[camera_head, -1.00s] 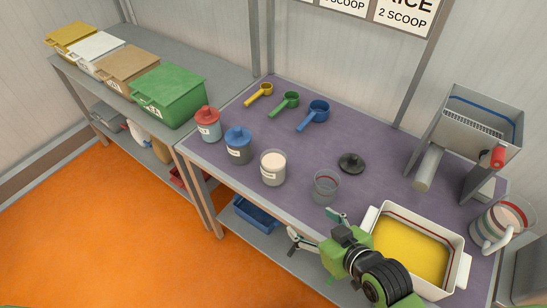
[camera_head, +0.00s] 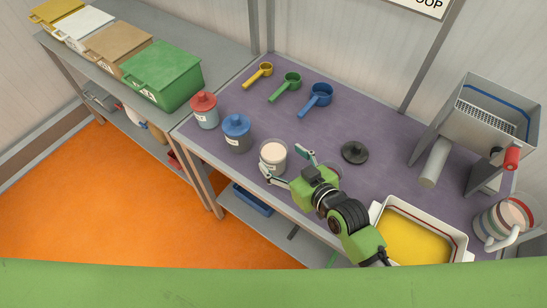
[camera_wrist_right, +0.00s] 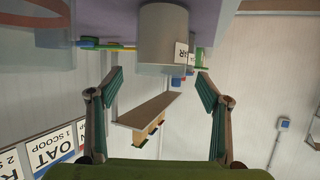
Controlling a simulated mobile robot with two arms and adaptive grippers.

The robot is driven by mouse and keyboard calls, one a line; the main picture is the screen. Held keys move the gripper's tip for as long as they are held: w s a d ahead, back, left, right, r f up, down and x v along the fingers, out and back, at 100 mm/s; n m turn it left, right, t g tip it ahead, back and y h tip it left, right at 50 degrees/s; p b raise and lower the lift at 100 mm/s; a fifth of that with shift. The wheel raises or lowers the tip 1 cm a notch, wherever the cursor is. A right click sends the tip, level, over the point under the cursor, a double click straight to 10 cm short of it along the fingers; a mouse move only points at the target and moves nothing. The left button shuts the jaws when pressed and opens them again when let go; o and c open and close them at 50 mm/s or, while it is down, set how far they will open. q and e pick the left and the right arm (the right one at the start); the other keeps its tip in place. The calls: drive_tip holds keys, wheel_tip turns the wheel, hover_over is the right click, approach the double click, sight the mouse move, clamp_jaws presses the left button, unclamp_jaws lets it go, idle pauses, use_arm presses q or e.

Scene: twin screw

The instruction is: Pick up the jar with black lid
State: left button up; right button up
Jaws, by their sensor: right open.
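A clear jar with pale cream contents (camera_head: 273,157) stands upright on the purple table, with no lid on it. A black lid (camera_head: 354,152) with a knob lies separately on the table to its right. My right gripper (camera_head: 283,160) is open, with its fingers toward the two sides of the jar. In the right wrist view the jar (camera_wrist_right: 163,38) appears upside down, in line with the gap between the open fingers (camera_wrist_right: 158,76). I cannot tell whether a finger touches it. My left gripper is out of view.
Yellow (camera_head: 261,74), green (camera_head: 289,83) and blue (camera_head: 318,97) scoops lie behind. A white tray with yellow contents (camera_head: 374,215) and a striped pitcher (camera_head: 503,219) are at right. A clear glass is mostly hidden by my arm.

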sight(268, 146)
drive_tip(key=shift+w+a, duration=0.1)
drive_tip(key=shift+w, duration=0.05)
drive_tip(key=shift+w+a+f+p, duration=0.2)
drive_tip(key=shift+w+a+p, duration=0.15)
drive_tip(key=shift+w+p, duration=0.1)
drive_tip(key=x, duration=0.3)
drive_tip(key=shift+w+f+p, duration=0.1)
drive_tip(key=shift+f+p, duration=0.05)
drive_tip(key=shift+p, duration=0.15)
drive_tip(key=shift+w+a+f, duration=0.1)
drive_tip(key=shift+w, duration=0.1)
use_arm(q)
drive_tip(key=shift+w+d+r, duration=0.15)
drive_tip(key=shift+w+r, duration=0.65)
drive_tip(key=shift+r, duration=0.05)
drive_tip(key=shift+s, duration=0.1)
use_arm(e)
drive_tip(key=c, duration=1.3)
